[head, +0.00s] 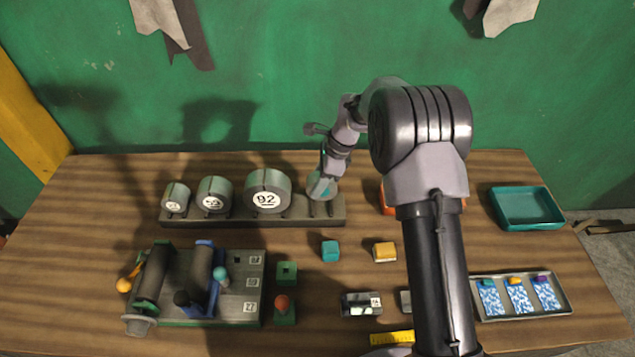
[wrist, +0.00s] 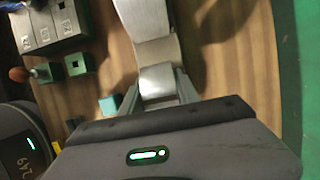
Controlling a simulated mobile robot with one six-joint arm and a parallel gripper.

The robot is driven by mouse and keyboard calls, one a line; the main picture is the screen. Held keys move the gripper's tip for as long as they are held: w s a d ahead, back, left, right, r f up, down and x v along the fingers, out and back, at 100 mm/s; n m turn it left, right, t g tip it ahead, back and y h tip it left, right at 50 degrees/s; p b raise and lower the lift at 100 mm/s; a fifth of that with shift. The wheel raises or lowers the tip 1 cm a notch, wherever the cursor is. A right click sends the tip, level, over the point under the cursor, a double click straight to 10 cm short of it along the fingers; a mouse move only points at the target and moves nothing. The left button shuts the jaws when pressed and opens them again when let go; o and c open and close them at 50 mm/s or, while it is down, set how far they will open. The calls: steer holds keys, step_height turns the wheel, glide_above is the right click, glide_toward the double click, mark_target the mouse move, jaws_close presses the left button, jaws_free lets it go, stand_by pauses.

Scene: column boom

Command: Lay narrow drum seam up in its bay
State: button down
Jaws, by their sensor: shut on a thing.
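My gripper (head: 326,172) points down at the right end of the long grey rack (head: 170,217), and its jaws are shut on the narrow drum (head: 319,188). The drum's pale teal round face points toward the front, at the rightmost bay. I cannot tell whether it rests in the bay or hangs just above it. In the wrist view the drum (wrist: 158,84) shows as a silvery curved band between the two fingers. No seam can be made out on it. Three wider drums sit in the bays to its left, and the nearest one (head: 268,187) is marked 92.
A teal cube (head: 330,251) and a yellow block (head: 385,252) stand in front of the rack. A grey fixture board (head: 240,290) fills the front left. A teal tray (head: 527,207) and a tray of patterned cards (head: 517,296) lie right. My arm hides part of an orange container (head: 388,205).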

steer(key=shift+f, duration=0.1)
steer(key=shift+f+b, duration=0.6)
steer(key=shift+f, duration=0.2)
steer(key=shift+f, duration=0.15)
steer(key=shift+f+b, duration=0.6)
steer(key=shift+f, duration=0.15)
steer(key=c, duration=0.8)
jaws_free()
